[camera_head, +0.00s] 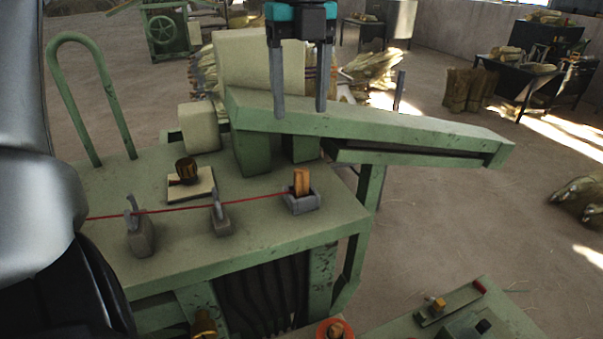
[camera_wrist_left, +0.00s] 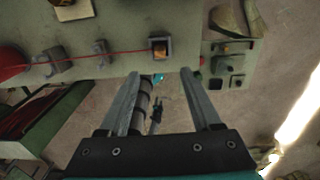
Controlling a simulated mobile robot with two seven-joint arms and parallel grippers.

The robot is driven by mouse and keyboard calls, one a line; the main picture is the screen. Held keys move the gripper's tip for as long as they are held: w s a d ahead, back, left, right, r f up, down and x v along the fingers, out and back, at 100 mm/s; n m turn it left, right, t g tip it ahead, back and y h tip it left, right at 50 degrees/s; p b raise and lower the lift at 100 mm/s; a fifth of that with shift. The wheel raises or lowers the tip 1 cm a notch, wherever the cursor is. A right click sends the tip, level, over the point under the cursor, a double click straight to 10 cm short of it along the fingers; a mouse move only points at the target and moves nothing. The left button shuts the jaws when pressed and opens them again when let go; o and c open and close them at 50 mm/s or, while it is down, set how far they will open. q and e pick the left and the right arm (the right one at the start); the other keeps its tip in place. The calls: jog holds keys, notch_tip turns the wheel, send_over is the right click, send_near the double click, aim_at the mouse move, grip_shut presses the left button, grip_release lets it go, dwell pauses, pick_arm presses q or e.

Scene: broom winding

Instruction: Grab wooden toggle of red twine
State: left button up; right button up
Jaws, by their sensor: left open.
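The wooden toggle (camera_head: 301,182) is a small orange-brown block standing upright in a grey holder (camera_head: 302,203) near the right end of the green table. The red twine (camera_head: 240,201) runs taut from the left across the table to it, past two grey guides. In the left wrist view, the toggle (camera_wrist_left: 159,47) is just beyond the fingertips, roughly centred between them. My left gripper (camera_head: 300,113) is open and empty, fingers pointing down, and appears above the toggle and apart from it. My right gripper is not in view.
Grey guides (camera_head: 140,236) and (camera_head: 220,218) stand along the twine. A small brown cup-shaped piece (camera_head: 186,170) sits on a pale block. A green control panel (camera_head: 455,318) is at lower right.

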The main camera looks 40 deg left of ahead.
pick_arm(q)
send_over(301, 170)
notch_tip(301, 170, down, 7)
jog(key=shift+a+r+p, duration=0.1)
jog(key=shift+p, duration=0.25)
jog(key=shift+f, duration=0.6)
notch_tip(301, 170, down, 4)
jog(key=shift+f+p, duration=0.15)
jog(key=shift+p, duration=0.65)
jog(key=shift+f, duration=0.45)
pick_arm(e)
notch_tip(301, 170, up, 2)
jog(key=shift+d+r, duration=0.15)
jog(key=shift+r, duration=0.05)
pick_arm(q)
jog(key=shift+c, duration=0.3)
grip_shut()
